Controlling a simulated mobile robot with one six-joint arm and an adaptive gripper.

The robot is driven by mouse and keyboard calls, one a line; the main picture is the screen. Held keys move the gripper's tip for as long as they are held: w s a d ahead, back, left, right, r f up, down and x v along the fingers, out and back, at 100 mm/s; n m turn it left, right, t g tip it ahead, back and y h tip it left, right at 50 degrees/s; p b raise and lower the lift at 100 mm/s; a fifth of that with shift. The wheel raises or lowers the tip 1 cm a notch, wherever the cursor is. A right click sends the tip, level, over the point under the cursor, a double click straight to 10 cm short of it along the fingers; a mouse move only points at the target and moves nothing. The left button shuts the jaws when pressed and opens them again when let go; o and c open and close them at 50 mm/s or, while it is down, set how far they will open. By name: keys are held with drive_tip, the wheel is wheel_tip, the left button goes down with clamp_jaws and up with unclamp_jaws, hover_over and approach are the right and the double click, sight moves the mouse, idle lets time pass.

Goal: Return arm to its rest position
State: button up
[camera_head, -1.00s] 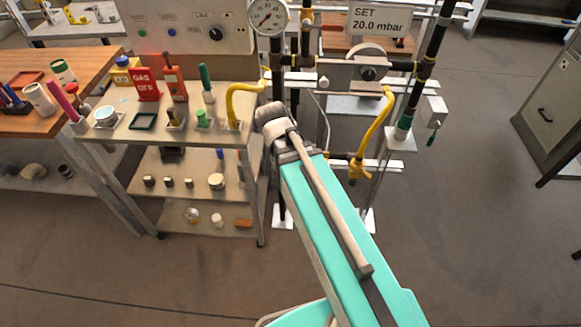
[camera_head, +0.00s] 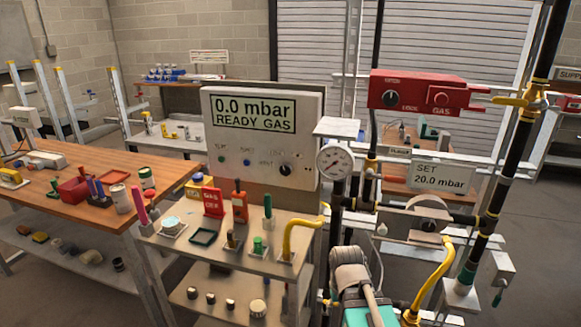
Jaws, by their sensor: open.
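My arm shows at the bottom, right of centre, as a grey joint (camera_head: 348,268) above a short piece of teal link (camera_head: 362,317). The joint is just right of the small tool cart (camera_head: 262,262) and in front of the gas pipe rig. My gripper is not visible, and the lower arm is cut off by the frame edge. A sign (camera_head: 440,177) on the rig reads SET 20.0 mbar.
A round gauge (camera_head: 335,162), black pipes (camera_head: 490,215) and yellow hoses (camera_head: 435,275) stand close around the arm. A red gas unit (camera_head: 425,92) is above. A wooden workbench (camera_head: 75,225) is at left. Floor (camera_head: 535,250) is open at right.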

wheel_tip(320, 180, up, 6)
drive_tip(key=p, duration=0.5)
drive_tip(key=shift+r, duration=0.15)
idle(0.8)
